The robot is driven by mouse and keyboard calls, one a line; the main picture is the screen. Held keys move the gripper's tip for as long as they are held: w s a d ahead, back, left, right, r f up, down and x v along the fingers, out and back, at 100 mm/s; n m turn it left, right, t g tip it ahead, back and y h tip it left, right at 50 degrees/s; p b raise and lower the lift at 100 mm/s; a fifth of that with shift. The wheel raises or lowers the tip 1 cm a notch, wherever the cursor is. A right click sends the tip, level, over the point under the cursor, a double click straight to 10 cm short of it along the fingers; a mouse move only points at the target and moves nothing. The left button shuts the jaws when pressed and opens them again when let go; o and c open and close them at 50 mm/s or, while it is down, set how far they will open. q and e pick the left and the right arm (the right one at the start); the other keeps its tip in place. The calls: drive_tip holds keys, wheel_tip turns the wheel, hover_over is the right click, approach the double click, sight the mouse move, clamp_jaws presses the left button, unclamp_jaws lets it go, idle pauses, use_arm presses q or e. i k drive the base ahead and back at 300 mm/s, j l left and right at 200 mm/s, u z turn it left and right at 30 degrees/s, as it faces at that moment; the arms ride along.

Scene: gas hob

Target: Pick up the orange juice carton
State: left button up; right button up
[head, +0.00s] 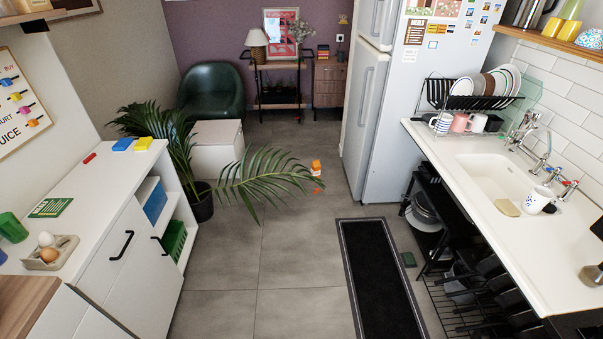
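A small orange object (316,168) with a paler patch stands on the grey floor in the middle distance, left of the fridge. It is too small to tell for sure whether it is the orange juice carton. Palm leaf tips partly cover its lower part. No other orange carton shows on the counters. Neither of my grippers is in view.
A palm (202,203) in a dark pot spreads leaves over the floor. A white cabinet (125,180) lines the left, a sink counter (500,225) the right. A fridge (385,130) stands behind.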

sight(315, 170)
drive_tip(key=i, duration=4.45)
